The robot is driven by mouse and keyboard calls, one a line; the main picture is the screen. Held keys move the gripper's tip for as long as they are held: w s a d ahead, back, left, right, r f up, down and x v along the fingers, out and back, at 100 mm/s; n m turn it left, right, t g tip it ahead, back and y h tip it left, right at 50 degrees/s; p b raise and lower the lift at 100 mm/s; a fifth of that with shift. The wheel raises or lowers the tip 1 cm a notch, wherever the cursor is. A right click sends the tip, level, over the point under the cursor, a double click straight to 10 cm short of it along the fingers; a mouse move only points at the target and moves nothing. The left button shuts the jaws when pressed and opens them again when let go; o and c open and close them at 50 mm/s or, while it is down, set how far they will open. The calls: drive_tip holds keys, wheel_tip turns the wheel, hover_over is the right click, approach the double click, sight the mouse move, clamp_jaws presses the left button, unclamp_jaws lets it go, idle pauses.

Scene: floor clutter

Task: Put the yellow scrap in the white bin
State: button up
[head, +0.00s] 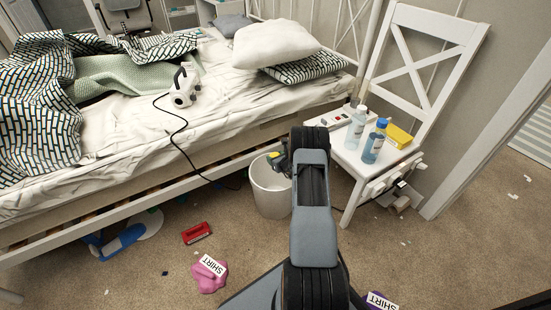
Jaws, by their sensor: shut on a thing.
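The white bin (268,200) stands on the carpet between the bed and the white chair, its top open. My gripper (278,161) is over the bin's opening near its back right rim, partly hidden behind my own arm. It is shut on the yellow scrap (272,156), a small bit of which shows at the fingertips. The scrap appears at or just above rim level; its exact height is hard to tell.
The white chair (425,75) at right holds bottles (373,142) and a yellow box (398,137). The bed (110,195) borders the bin at left. A red object (196,233), pink shirt (209,275) and purple shirt (378,301) lie on the floor. Carpet at right is mostly clear.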

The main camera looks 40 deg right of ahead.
wheel_tip(320, 180, down, 8)
drive_tip(key=b, duration=0.8)
drive_tip(key=shift+f, duration=0.2)
drive_tip(key=shift+s, duration=0.1)
drive_tip(key=o, duration=1)
drive_tip(key=shift+c, duration=0.2)
drive_tip(key=p+v, duration=0.5)
drive_tip(key=v, duration=0.8)
drive_tip(key=shift+s+r+p, duration=0.3)
drive_tip(key=shift+s+p, duration=0.05)
